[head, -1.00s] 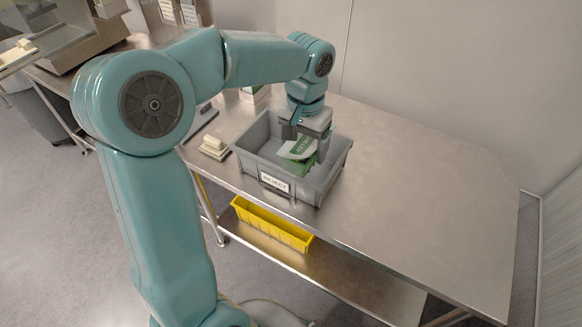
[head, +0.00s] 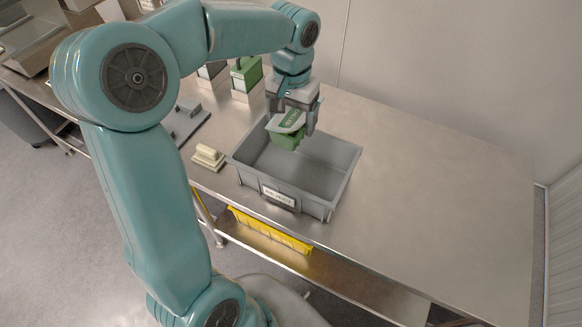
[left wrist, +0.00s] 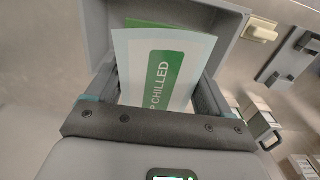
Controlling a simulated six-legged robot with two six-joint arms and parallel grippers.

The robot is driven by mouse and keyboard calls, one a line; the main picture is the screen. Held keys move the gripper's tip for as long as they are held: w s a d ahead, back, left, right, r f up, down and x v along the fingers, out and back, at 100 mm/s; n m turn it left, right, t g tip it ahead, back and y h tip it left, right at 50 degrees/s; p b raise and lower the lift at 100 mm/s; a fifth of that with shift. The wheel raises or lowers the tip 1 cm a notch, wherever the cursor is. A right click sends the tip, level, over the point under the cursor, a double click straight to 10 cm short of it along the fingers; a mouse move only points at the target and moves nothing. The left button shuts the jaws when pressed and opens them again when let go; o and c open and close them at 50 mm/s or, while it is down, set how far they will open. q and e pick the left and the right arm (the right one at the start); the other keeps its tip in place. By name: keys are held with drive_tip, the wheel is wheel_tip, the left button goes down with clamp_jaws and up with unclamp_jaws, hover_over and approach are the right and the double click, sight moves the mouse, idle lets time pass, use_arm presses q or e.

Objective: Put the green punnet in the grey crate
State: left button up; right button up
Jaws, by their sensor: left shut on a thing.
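The green punnet (head: 287,138) has a pale label on top and is held in my left gripper (head: 293,122). The gripper is shut on it, with a finger on either side. In the left wrist view the label (left wrist: 165,75) reads "CHILLED", between the fingers. The grey crate (head: 323,200) stands on the steel table with a label on its front. In the head view the punnet overlaps the crate's back left part and appears raised near rim height; its exact height is hard to tell. The rest of the crate floor looks empty. My right gripper is not in view.
Another green punnet (head: 246,76) and a grey one (head: 211,70) stand behind the crate. A cream block (head: 208,157) and a grey plate (head: 187,120) lie left of it. A yellow bin (head: 268,230) sits on the lower shelf. The table's right side is clear.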

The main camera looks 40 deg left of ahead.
use_arm(q)
drive_tip(key=shift+w+a+f, duration=0.1)
drive_tip(key=shift+a, duration=0.15)
drive_tip(key=shift+d+f, duration=0.2)
drive_tip(key=shift+f, duration=9.7)
drive_tip(key=shift+b, duration=0.3)
drive_tip(key=shift+f, duration=0.25)
drive_tip(key=o, duration=1.4)
drive_tip(key=shift+r, duration=0.1)
drive_tip(key=shift+r, duration=0.1)
